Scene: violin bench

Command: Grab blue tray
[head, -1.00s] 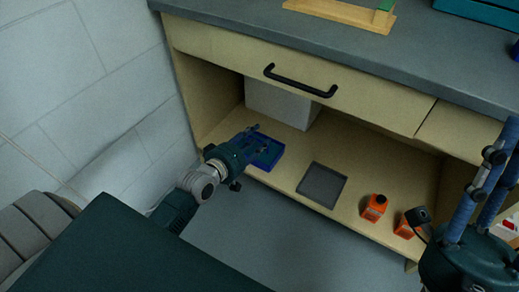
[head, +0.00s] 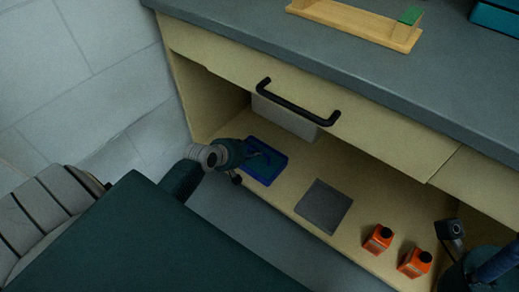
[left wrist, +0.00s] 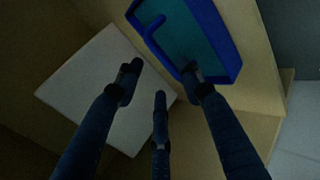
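The blue tray (head: 283,163) lies on the lower shelf at the left, under the drawer. It is shallow, with a raised blue rim and a teal inside, and also shows in the left wrist view (left wrist: 213,28). My left gripper (head: 258,154) is over the tray in the head view. In the left wrist view its three fingers (left wrist: 161,82) are spread, with nothing between them. The right finger's tip overlaps the rim; contact is unclear. My right gripper (head: 492,266) is at the lower right corner, partly cut off.
A white box (head: 285,117) is behind the blue tray, below the drawer with a black handle (head: 297,104). The bench top overhangs the shelf.

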